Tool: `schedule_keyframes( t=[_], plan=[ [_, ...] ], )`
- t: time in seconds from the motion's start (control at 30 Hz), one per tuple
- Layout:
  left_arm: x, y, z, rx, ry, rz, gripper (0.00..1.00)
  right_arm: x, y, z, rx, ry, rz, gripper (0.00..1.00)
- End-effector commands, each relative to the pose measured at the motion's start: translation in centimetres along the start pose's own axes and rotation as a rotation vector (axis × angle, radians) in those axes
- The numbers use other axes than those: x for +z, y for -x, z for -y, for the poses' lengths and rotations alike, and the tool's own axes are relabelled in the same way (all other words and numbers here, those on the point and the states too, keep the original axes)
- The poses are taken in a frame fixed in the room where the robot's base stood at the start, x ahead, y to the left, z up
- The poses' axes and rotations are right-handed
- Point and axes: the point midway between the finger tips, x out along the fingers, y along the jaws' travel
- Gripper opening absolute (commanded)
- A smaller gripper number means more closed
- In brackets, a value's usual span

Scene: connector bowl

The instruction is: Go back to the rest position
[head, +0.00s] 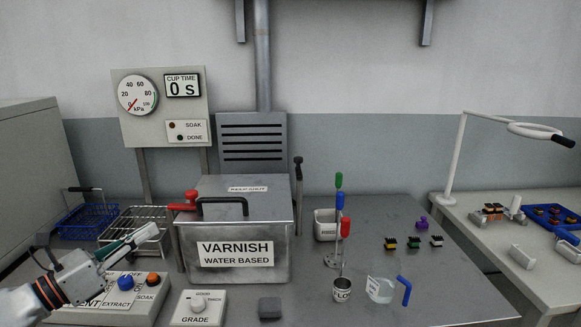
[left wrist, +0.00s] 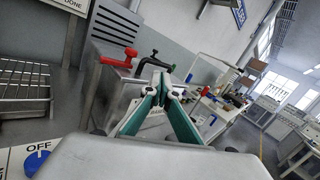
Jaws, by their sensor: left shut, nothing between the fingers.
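My left gripper (head: 153,233) is at the lower left in the head view, raised over the bench behind the button box. Its green-sided fingers are closed together and empty; they also show in the left wrist view (left wrist: 161,84). The fingers point up and to the right, in front of the wire rack and left of the varnish tank (head: 184,250). No contact with either is visible. My right gripper is not in view.
The button box (head: 100,312) with blue and orange buttons lies just below my left gripper. A cup (head: 346,290) and clear jug (head: 379,290) stand right of the tank.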

Motion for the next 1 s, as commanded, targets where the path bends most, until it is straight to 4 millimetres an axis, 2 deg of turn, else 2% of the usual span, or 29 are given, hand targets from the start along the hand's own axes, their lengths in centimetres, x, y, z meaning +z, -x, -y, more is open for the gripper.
schedule_keyframes(
  t=[0.13, 0.27, 0.37, 0.47, 0.6, 0.7, 1.0],
  plan=[
    [-1.6, 1.5, -0.9, 0.161, 0.360, 0.186, 0.00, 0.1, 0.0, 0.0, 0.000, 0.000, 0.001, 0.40],
    [-4.3, 4.4, -2.9, 0.348, 0.679, 0.335, 0.00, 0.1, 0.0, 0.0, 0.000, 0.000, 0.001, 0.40],
    [-7.7, 7.4, -4.2, 0.513, 0.914, 0.434, 0.00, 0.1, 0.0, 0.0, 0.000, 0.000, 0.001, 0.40],
    [-11.9, 10.9, -4.8, 0.697, 1.135, 0.520, 0.00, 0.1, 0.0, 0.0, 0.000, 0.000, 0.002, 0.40],
    [-17.9, 15.8, -3.9, 0.944, 1.379, 0.605, 0.00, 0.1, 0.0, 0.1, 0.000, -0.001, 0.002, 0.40],
    [-20.9, 18.3, -2.8, 1.074, 1.487, 0.640, 0.00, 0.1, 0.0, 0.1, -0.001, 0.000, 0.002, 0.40],
    [-26.8, 23.4, 1.2, 1.357, 1.676, 0.688, 0.00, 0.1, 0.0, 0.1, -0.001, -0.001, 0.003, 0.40]
  ],
)
